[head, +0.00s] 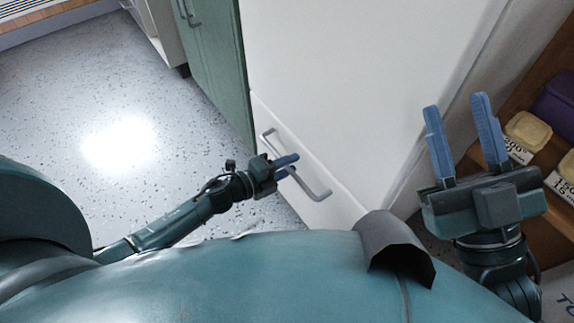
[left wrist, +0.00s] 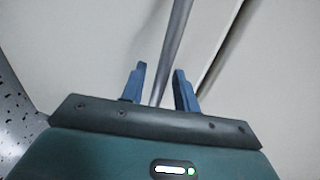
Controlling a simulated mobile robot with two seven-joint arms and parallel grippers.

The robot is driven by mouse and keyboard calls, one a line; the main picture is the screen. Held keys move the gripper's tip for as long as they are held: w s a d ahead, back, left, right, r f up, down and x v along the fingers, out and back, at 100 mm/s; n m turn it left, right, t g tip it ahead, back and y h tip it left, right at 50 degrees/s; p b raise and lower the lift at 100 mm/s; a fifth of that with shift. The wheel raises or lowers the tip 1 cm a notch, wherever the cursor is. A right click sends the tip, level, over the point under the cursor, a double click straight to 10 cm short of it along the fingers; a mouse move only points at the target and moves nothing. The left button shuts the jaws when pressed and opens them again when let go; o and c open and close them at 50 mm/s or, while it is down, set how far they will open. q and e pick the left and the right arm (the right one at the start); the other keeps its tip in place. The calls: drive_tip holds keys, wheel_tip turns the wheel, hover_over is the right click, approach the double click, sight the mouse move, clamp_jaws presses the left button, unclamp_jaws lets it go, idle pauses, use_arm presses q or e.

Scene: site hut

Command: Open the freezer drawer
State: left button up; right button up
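The white freezer drawer (head: 338,208) is the low front panel beneath the large white door, and it looks closed. Its grey bar handle (head: 318,191) runs slantwise across the front. My left gripper (head: 288,161) is at the handle's middle. In the left wrist view the handle bar (left wrist: 176,35) passes between the two blue fingers of my left gripper (left wrist: 159,86). Gaps show beside the bar, so the fingers are open around it. My right gripper (head: 457,104) is open and empty, raised at the right, away from the drawer.
A green cabinet (head: 219,62) stands left of the freezer. Wooden shelves (head: 545,62) with yellow-lidded tubs (head: 528,130) and a purple box (head: 557,100) are at the right, close to my right gripper. The speckled floor (head: 90,90) at the left is clear.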

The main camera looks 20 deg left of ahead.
use_arm(q)
clamp_jaws()
drive_tip(key=shift+s, duration=0.1)
idle(0.4)
